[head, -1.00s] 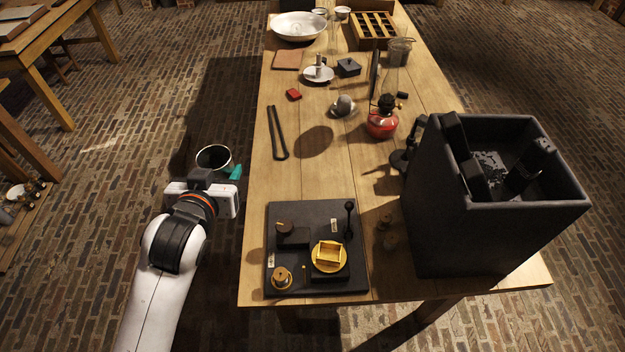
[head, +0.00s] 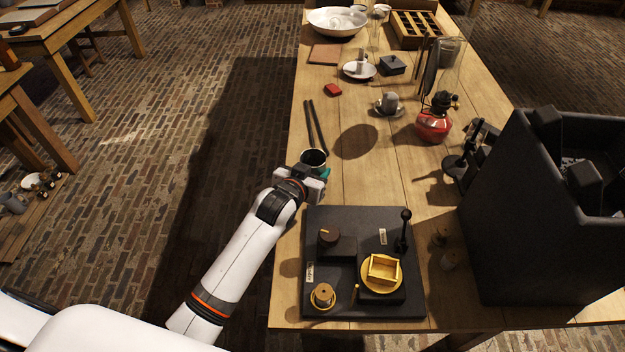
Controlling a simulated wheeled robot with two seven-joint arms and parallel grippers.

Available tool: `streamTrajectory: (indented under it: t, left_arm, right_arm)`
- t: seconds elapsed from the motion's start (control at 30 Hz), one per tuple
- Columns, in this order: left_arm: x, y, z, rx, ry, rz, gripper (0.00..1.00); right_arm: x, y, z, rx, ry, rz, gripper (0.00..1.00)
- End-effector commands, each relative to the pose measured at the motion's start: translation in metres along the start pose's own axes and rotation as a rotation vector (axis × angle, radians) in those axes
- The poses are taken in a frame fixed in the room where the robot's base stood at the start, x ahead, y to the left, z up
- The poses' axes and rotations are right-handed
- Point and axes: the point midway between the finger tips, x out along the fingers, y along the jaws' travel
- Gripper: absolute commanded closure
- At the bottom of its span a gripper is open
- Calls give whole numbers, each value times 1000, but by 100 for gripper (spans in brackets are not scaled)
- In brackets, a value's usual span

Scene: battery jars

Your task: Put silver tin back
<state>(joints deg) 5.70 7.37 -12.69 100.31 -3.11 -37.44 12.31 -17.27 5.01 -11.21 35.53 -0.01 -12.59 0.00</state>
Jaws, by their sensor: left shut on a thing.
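A round tin (head: 314,158) with a pale rim and a dark inside, which I take to be the silver tin, is in my left gripper (head: 318,172). The gripper is shut on it, with a teal fingertip showing at its right side. The tin is upright, over the left edge of the table, at the near end of two dark rods and behind the black board. I cannot tell whether it touches the tabletop. The gripper hides its lower part. My right gripper is not in view.
The black board (head: 340,220) carries a brass tray (head: 382,269), knobs and a small lever. A large dark box (head: 520,230) stands at the right. A red lamp (head: 433,126), a grey cup on a saucer (head: 389,105) and a red block (head: 333,90) stand farther back. Bare wood lies right of the tin.

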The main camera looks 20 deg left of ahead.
Motion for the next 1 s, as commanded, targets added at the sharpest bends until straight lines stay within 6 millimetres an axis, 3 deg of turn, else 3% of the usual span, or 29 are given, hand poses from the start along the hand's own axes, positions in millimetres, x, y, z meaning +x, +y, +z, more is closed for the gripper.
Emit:
streamTrajectory:
  t: [0.2, 0.57, 0.6, 0.73, 1.0]
  left_arm:
    - [10, -1, -27, -2, 2, -1, 73]
    - [12, 0, -30, -1, 1, -1, 73]
    - [12, 0, -31, -1, 1, -1, 47]
    - [12, 0, -30, -1, 1, -1, 27]
    - [12, 0, -29, -1, 1, -1, 27]
  right_arm:
    - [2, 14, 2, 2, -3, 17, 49]
    - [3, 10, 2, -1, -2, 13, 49]
    - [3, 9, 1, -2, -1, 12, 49]
    - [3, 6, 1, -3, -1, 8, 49]
    - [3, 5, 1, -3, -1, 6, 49]
